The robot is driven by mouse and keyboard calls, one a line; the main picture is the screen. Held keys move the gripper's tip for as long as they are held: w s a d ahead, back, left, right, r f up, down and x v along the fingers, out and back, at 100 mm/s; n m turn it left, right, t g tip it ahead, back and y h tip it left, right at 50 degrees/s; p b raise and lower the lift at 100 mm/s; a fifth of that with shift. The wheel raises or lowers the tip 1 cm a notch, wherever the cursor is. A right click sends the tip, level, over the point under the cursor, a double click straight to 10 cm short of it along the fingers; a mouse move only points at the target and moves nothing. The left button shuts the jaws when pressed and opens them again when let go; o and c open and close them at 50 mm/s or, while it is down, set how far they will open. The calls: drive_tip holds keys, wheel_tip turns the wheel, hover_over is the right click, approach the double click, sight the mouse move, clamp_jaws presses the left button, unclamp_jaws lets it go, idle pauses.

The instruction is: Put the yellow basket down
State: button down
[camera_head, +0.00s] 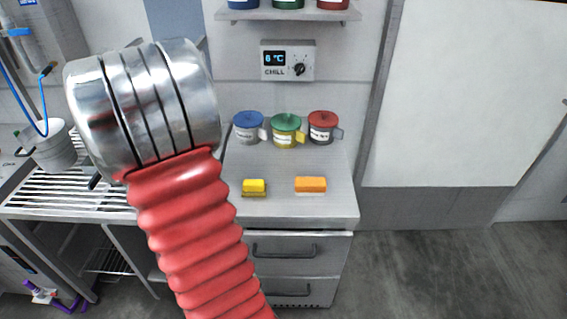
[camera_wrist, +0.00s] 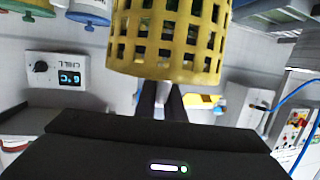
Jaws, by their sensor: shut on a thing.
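The yellow basket (camera_wrist: 168,62) is a perforated tub with square holes, large at the top of the wrist view, its upper part cut off by the frame. My gripper (camera_wrist: 161,92) has its two dark fingers shut on the basket's near edge. The basket appears held off any surface, with the room showing around it. The exact grip at the fingertips is partly hidden. In the head view, my red ribbed arm with its silver end blocks the left-centre, and neither the basket nor the gripper shows there.
A steel counter (camera_head: 290,208) carries blue (camera_head: 248,127), green (camera_head: 286,130) and red (camera_head: 323,127) lidded jugs at the back, and yellow (camera_head: 254,187) and orange (camera_head: 310,185) blocks in front. A slatted drainer (camera_head: 40,192) with a grey bucket (camera_head: 55,147) stands left. The counter's front right is bare.

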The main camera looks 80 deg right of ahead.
drive_tip(key=s+d+r+m+g, duration=0.1)
drive_tip(key=s+d+m+g, duration=0.1)
drive_tip(key=s, duration=0.7)
drive_tip(key=s+d+r+m+g, duration=0.1)
drive_tip(key=s+d+m+g, duration=0.1)
drive_tip(key=s+d+g, duration=0.2)
drive_tip(key=s+d+r+m+g+h, duration=0.1)
drive_tip(key=s+d, duration=0.6)
drive_tip(key=s, duration=0.7)
drive_tip(key=shift+d+m+g, duration=0.15)
drive_tip(key=shift+m+g, duration=0.75)
drive_tip(key=shift+g, duration=0.2)
drive_tip(key=shift+f, duration=0.1)
wheel_tip(320, 180, down, 6)
drive_tip(key=shift+f, duration=0.2)
drive_tip(key=shift+f, duration=1.75)
